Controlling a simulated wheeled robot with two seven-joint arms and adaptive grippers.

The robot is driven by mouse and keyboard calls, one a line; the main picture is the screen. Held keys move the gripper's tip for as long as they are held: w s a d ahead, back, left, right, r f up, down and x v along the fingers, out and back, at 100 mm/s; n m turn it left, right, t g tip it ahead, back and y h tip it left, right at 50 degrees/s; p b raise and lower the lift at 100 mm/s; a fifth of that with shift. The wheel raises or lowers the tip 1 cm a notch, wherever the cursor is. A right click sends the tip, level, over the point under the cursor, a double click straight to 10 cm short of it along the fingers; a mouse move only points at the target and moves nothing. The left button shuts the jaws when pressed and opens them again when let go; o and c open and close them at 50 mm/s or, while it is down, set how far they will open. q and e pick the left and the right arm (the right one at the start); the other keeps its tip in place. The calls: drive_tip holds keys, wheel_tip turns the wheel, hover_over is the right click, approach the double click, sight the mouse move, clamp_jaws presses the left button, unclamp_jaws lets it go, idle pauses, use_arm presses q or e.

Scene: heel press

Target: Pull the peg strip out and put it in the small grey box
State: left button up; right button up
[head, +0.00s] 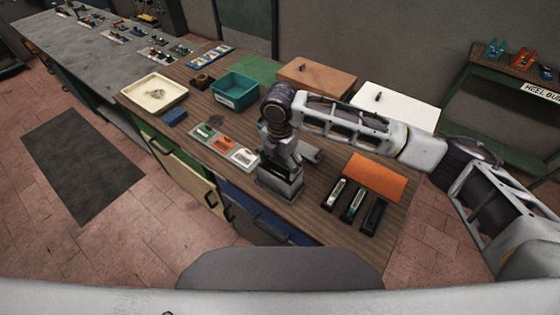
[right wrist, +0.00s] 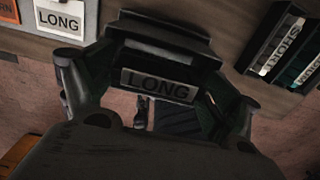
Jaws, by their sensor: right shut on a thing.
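My right gripper (head: 281,186) is over the front of the wooden bench, shut on a dark piece with a LONG label (right wrist: 160,86), which sits between its fingers in the right wrist view. The gripper hides most of this piece in the head view, and I cannot tell whether it touches the bench. Narrow dark trays stand to the right: one (head: 335,194) and another (head: 353,204) hold light strips, and the third (head: 374,216) looks dark inside. I cannot make out a separate peg strip or be sure which container is the small grey box. My left gripper is not in view.
A card with three samples (head: 223,146) lies left of the gripper. An orange sheet (head: 374,177) lies behind the dark trays. A teal bin (head: 235,91), a cream tray (head: 154,93), a brown box (head: 316,78) and a white box (head: 394,103) stand farther back.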

drive_tip(key=shift+f, duration=0.6)
drive_tip(key=o, duration=0.8)
drive_tip(key=shift+r, duration=0.15)
idle(0.4)
drive_tip(key=shift+r+p, duration=1.4)
drive_tip(key=shift+p, duration=0.05)
drive_tip(key=shift+r, duration=0.1)
drive_tip(key=shift+r, duration=0.35)
